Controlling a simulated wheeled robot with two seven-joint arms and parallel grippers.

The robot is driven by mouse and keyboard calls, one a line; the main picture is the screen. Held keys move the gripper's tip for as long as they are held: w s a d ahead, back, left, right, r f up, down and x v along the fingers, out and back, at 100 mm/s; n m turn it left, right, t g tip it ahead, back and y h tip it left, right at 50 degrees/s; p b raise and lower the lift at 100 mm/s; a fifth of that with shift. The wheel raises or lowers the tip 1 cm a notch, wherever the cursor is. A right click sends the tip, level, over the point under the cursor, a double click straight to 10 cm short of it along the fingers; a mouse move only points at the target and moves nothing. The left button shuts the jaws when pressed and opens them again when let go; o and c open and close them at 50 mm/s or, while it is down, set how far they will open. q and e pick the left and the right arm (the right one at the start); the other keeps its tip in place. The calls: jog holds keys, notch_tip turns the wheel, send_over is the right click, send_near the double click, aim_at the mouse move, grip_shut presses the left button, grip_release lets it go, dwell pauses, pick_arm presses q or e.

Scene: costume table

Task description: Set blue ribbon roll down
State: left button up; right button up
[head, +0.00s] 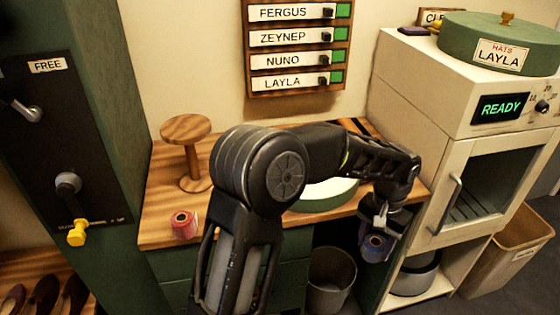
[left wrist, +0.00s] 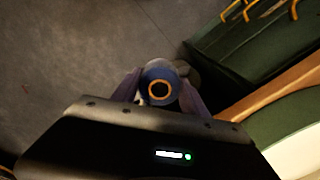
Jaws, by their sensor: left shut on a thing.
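The blue ribbon roll (head: 375,248) is held in my left gripper (head: 380,228), in front of the right part of the wooden table (head: 160,225). In the left wrist view the roll (left wrist: 150,72) sits between the two fingers, its round end with an orange-rimmed hole facing the camera. Grey floor shows beyond it, and the table's wooden edge is to the right, apart from the roll. My left arm hides much of the table top. My right gripper is not in view.
A red roll (head: 184,224) and a wooden stand (head: 186,130) are on the table's left part. A pale round dish with a green rim (head: 325,196) is partly behind my arm. A bin (head: 332,280) stands below; a cream cabinet (head: 440,130) is at right.

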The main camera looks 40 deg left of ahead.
pick_arm(q)
jog(key=shift+a, duration=0.35)
jog(key=shift+d, duration=0.1)
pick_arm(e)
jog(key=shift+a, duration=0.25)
pick_arm(q)
jog(key=shift+d, duration=0.1)
